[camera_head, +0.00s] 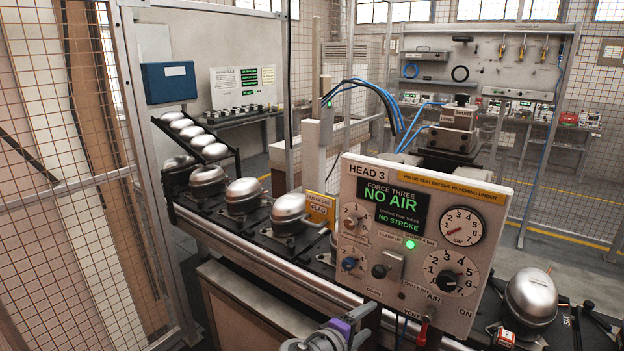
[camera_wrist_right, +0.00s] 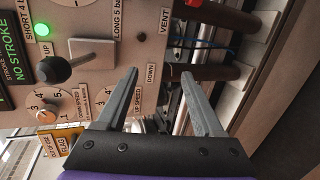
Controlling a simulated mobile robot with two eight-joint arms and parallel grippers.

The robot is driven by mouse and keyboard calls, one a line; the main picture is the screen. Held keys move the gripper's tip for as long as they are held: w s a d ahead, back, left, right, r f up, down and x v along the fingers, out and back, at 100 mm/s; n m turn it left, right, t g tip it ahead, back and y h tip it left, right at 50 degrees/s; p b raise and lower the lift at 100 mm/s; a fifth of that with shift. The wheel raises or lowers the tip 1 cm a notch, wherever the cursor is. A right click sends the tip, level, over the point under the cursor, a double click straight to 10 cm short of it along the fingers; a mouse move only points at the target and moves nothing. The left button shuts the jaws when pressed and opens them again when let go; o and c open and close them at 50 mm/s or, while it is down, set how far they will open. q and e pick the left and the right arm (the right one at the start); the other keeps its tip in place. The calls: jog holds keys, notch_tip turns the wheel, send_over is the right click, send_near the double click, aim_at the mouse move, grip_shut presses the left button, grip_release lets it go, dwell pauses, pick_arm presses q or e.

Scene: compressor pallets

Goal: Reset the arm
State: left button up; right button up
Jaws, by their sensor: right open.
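My right gripper (camera_head: 364,322) shows at the bottom centre of the head view, in front of the lower left part of the HEAD 3 control panel (camera_head: 372,180). In the right wrist view, the same gripper (camera_wrist_right: 160,75) has its two grey fingers spread apart with nothing between them. The panel's face (camera_wrist_right: 112,18) lies beyond the fingertips, turned sideways in that view. The panel display (camera_head: 392,205) reads NO AIR and NO STROKE, and a green lamp (camera_head: 410,244) glows beside it. My left gripper is not in view.
A red-handled vent valve (camera_head: 422,333) hangs below the panel. Silver domed compressors (camera_head: 243,195) stand along the conveyor at left, and another (camera_head: 530,297) sits at right. A mesh fence (camera_head: 60,200) closes the left side. Open floor shows at the back right.

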jog(key=s+d+f+m+g+y, duration=0.2)
jog(key=s+d+f, duration=0.15)
jog(key=s, duration=0.25)
jog(key=s+d+f+m+g+y, duration=0.2)
jog(key=s+d+f+m, duration=0.1)
jog(key=s+d, duration=0.3)
jog(key=s+a+f+m+y, duration=0.1)
jog(key=s+f+m+y, duration=0.1)
jog(key=s, duration=0.4)
jog(key=s+a+f+m+y, duration=0.2)
jog(key=s+f+m+y, duration=0.1)
jog(key=s, duration=0.4)
jog(key=shift+a+f+m+g, duration=0.15)
jog(key=shift+f+m+g, duration=0.2)
jog(key=shift+f, duration=0.4)
